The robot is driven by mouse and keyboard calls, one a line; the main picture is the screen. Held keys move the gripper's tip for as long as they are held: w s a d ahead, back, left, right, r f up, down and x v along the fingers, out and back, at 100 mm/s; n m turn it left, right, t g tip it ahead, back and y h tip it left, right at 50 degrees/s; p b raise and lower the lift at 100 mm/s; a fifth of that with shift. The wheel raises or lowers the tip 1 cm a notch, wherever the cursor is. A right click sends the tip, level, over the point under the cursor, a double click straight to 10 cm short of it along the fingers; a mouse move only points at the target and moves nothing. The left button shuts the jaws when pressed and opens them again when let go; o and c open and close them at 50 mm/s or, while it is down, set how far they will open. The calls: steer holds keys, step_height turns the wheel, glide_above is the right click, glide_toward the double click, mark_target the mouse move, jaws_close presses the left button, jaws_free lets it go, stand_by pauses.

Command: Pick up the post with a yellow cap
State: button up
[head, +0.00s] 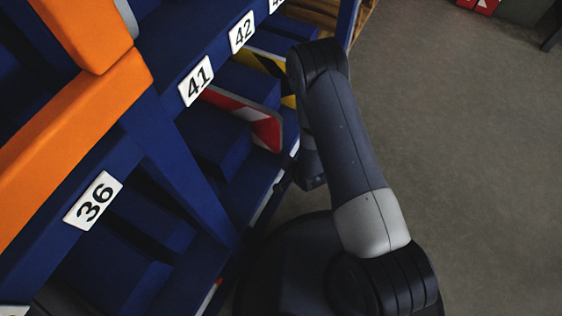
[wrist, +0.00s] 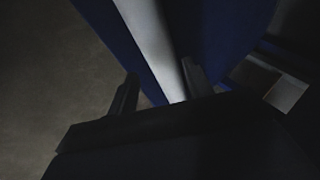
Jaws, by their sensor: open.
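No post with a yellow cap can be made out in either view. My gripper (wrist: 160,72) shows dark at the bottom of the wrist view, its two fingers apart. A long pale grey bar (wrist: 153,40) runs down between the fingers, with blue surfaces on both sides. I cannot tell whether this bar is a post or part of the rack, nor whether the fingers touch it. In the head view my arm hangs down beside the rack and my gripper cannot be made out.
A blue rack (head: 165,130) with orange beams (head: 75,140) and number plates, such as 41 (head: 196,82) and 36 (head: 93,200), fills the left. A red-and-white board (head: 258,122) and a yellow-and-black board (head: 262,60) stand in its slots.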

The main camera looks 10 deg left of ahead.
steer(key=shift+b+x, duration=1.5)
steer(key=shift+x, duration=1.55)
steer(key=shift+d, duration=0.15)
steer(key=shift+c, duration=0.2)
steer(key=c, duration=1)
steer(key=shift+w+r, duration=0.1)
steer(key=shift+r, duration=0.05)
